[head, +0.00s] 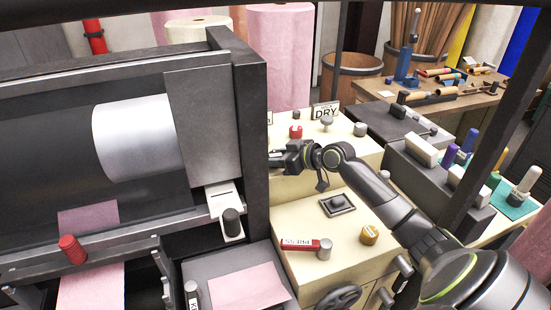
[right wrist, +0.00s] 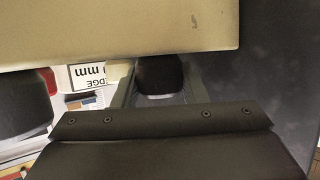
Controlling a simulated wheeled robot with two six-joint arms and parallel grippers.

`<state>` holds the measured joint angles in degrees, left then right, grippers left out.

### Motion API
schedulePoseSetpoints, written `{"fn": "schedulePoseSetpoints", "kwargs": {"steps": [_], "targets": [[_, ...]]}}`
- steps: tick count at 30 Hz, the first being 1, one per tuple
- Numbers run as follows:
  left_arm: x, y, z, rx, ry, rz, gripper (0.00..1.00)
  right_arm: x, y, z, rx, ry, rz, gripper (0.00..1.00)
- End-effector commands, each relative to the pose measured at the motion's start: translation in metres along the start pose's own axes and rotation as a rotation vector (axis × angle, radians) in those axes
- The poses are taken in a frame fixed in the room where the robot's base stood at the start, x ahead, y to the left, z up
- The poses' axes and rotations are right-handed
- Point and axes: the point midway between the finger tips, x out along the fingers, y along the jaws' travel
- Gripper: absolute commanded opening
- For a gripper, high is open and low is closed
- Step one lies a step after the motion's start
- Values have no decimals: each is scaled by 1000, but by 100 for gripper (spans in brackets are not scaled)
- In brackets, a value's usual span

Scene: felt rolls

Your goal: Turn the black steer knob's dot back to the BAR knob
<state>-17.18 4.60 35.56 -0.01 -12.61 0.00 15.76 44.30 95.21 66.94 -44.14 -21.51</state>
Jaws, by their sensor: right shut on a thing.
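My right gripper (head: 276,160) reaches left over the cream console to the dark machine post, where its tips are partly hidden in the head view. In the right wrist view its two grey fingers (right wrist: 158,88) are closed around a dark rounded knob (right wrist: 158,72), which looks like the black steer knob. Its dot cannot be made out. No knob with a readable BAR label shows; a red knob (head: 296,131) and a grey knob (head: 326,122) stand behind the gripper. My left gripper is not in view.
A DRY sign (head: 325,110) stands at the console's back. Another black knob (head: 231,222) sits left of the post.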

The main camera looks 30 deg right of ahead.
Motion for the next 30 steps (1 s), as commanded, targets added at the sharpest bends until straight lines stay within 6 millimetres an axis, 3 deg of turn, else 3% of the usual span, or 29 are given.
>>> {"fn": "schedulePoseSetpoints", "kwargs": {"steps": [3, 4, 9, 20, 30], "targets": [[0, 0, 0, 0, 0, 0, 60, 0, 0, -1, 0, 1, 1, 16], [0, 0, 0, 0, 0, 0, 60, 0, 0, -1, 0, 1, 1, 40], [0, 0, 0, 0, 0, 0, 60, 0, 0, -1, 0, 1, 1, 60], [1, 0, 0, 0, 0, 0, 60, -4, 1, 0, -1, -1, 2, 60], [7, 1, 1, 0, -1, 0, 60, -49, 2, 2, -4, -4, 4, 60]]}}
